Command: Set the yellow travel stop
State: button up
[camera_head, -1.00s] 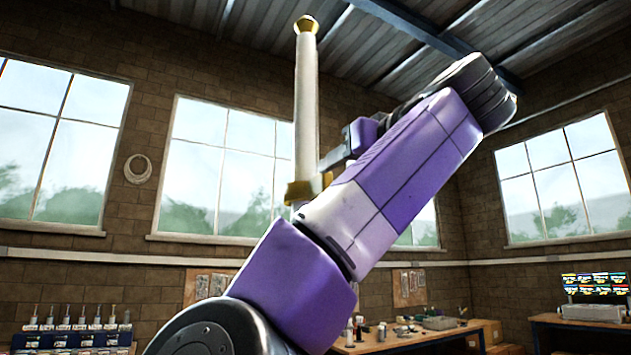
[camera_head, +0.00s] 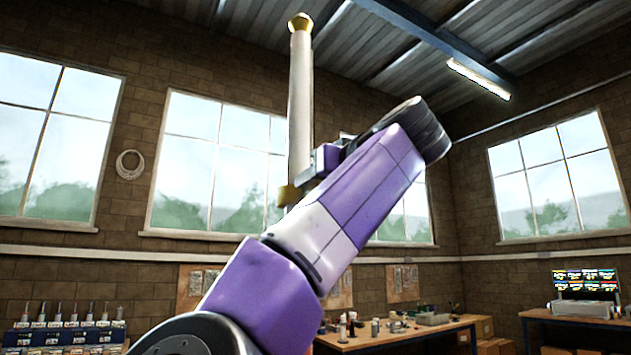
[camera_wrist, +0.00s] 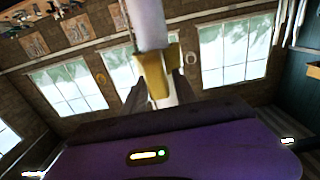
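The yellow travel stop (camera_head: 289,195) is a gold-yellow collar around the lower visible part of an upright pale mast (camera_head: 301,105). In the wrist view the collar (camera_wrist: 154,72) lies between my two dark fingers, which stand apart on either side of it. My gripper (camera_wrist: 160,88) looks open, with a pale gap between the yellow part and the right finger. In the head view my gripper (camera_head: 304,178) reaches the mast from the right, at the collar's height. I cannot tell whether a finger touches the collar. My arm hides the mast's lower end.
A gold cap (camera_head: 300,22) tops the mast. A workbench (camera_head: 400,335) with small items stands behind at lower right, and a rack of bottles (camera_head: 70,335) at lower left. Windows and a brick wall are farther back. Space around the upper mast is clear.

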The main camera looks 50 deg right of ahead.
grip_shut()
dwell(1.2)
